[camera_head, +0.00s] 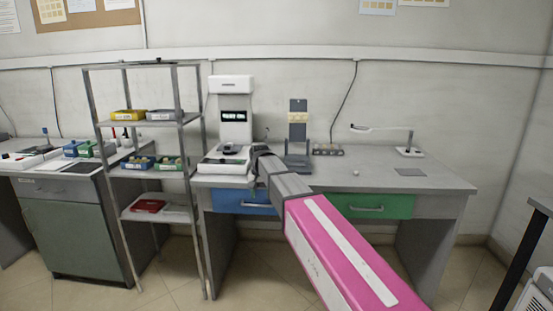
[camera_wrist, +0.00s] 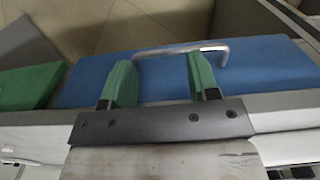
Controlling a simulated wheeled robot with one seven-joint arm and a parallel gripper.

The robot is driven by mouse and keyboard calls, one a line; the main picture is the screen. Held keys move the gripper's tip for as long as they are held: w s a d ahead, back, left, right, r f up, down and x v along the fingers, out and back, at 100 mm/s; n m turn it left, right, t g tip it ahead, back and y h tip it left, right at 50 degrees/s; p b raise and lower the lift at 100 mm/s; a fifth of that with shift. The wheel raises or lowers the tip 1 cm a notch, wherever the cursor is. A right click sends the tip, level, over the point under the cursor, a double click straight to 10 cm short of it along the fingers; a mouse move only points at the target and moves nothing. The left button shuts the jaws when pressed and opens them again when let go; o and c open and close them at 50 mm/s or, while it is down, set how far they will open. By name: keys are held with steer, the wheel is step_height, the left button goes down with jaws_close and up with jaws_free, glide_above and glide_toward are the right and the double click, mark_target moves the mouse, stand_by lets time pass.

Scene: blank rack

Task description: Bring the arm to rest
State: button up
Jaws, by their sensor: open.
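My gripper (camera_wrist: 159,66) is open, with its two green fingers spread apart and nothing between them in the wrist view. The blue drawer front (camera_wrist: 265,75) and its metal handle (camera_wrist: 180,50) lie beyond the fingers. I cannot tell from this view how far the handle is from the fingertips. In the head view my arm reaches forward from the lower right, and my gripper (camera_head: 258,152) is over the front of the desk, beside the white machine. Its fingers are hard to make out there.
The desk (camera_head: 440,180) carries a white machine (camera_head: 235,110), a grey stand (camera_head: 298,135) and a lamp (camera_head: 408,151). A green drawer (camera_head: 385,206) sits right of the blue one. A metal rack (camera_head: 195,225) with bins stands left. The floor in front looks clear.

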steer(key=s+d+f, duration=2.1)
steer(key=s+d, duration=0.1)
steer(key=d, duration=0.3)
steer(key=shift+d+f, duration=0.2)
steer(key=shift+d, duration=0.1)
